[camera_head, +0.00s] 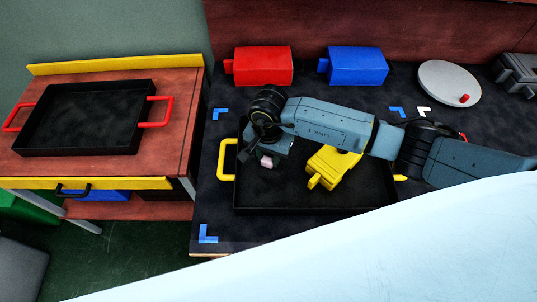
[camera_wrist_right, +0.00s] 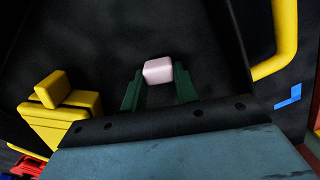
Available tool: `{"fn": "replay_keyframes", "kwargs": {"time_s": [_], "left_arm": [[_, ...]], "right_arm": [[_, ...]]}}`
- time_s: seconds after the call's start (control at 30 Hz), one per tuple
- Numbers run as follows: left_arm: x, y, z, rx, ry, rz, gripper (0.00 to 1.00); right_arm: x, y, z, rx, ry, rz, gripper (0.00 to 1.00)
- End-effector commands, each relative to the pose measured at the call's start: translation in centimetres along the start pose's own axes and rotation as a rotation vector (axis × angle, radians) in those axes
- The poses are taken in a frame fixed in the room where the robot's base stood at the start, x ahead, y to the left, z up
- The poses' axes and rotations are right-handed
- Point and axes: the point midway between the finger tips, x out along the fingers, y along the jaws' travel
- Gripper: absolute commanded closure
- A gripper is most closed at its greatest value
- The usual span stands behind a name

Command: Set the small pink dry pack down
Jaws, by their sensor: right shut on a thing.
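The small pink pack (camera_wrist_right: 158,71) is between the green fingers of my right gripper (camera_wrist_right: 160,86) in the right wrist view. In the head view the pink pack (camera_head: 267,162) shows just below my right gripper (camera_head: 268,159), over the left part of the black tray with yellow handles (camera_head: 330,203). The gripper is shut on the pack. I cannot tell whether the pack touches the tray floor. A yellow block-shaped thing (camera_head: 335,166) lies in the tray to the right of the gripper, partly behind my arm. My left gripper is not in view.
A red box (camera_head: 263,66) and a blue box (camera_head: 358,66) stand at the back of the dark table. A grey round disc (camera_head: 449,83) with a red knob is at the back right. A black tray with red handles (camera_head: 84,118) sits on the left side table.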

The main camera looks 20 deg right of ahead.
Motion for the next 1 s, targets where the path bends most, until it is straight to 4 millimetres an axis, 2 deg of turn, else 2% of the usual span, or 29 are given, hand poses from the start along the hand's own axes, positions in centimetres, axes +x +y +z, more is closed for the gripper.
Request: {"fn": "replay_keyframes", "kwargs": {"time_s": [0.3, 0.33, 0.5, 0.87, 1.0], "left_arm": [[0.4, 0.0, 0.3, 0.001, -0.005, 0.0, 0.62], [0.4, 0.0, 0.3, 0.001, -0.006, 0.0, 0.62], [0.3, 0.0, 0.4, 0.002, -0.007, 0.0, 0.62], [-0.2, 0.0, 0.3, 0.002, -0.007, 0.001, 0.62], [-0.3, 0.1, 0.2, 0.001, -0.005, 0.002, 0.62]], "right_arm": [[0.2, -0.1, -0.1, 0.0, 0.001, -0.002, 0.95], [0.2, -0.1, -0.1, 0.0, 0.001, -0.002, 0.69], [0.1, 0.0, 0.0, 0.0, 0.001, -0.001, 0.49], [-0.3, 0.0, 0.0, 0.0, 0.0, -0.001, 0.49], [-2.5, -0.1, -0.2, -0.003, 0.004, -0.005, 0.49]]}}
